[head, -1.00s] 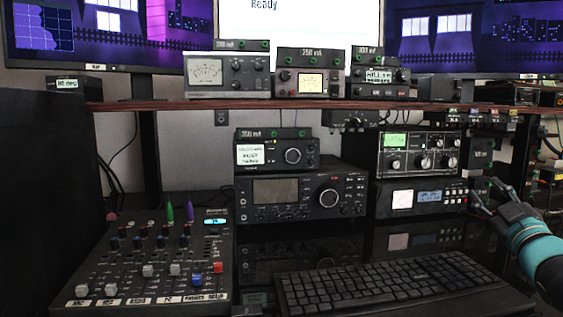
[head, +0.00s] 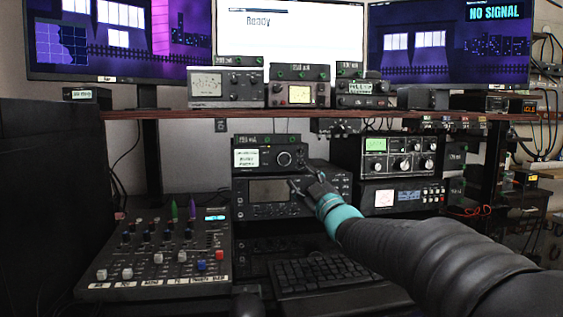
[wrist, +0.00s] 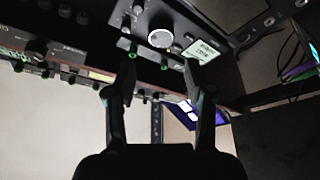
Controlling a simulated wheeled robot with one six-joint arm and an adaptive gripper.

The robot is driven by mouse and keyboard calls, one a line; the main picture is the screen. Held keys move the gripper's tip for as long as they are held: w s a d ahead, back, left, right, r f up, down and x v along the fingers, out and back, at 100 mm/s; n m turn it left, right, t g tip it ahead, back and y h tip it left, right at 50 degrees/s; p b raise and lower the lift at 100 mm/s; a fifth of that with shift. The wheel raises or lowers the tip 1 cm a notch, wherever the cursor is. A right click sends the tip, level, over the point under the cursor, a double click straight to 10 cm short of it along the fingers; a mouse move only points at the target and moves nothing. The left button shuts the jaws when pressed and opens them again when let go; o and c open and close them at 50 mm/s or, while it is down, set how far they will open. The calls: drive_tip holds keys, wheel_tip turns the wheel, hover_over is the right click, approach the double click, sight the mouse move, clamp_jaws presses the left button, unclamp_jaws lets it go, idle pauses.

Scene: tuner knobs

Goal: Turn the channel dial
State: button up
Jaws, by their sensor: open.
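A small black tuner box (head: 267,142) with a lit white screen (head: 246,158) and one round dial (head: 285,159) sits on top of the larger radio (head: 266,211). I cannot read which dial is labelled channel. The dial also shows in the wrist view (wrist: 160,38), upside down, with the screen (wrist: 202,50) beside it. My gripper (head: 302,178) is open and empty, just below and right of the dial, in front of the larger radio. In the wrist view the fingertips (wrist: 160,62) are apart, with nothing between them. The larger radio's big knob is hidden behind my gripper.
A shelf edge (head: 300,112) with several meter boxes runs above. To the right stand a knobbed unit (head: 400,158) and a unit with red buttons (head: 403,196).

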sight(285, 160)
drive_tip(key=p+x, duration=0.1)
drive_tip(key=x, duration=0.9)
drive_tip(key=shift+a+f+p, duration=0.1)
drive_tip(key=shift+p, duration=0.25)
drive_tip(key=shift+s, duration=0.1)
drive_tip(key=c, duration=0.9)
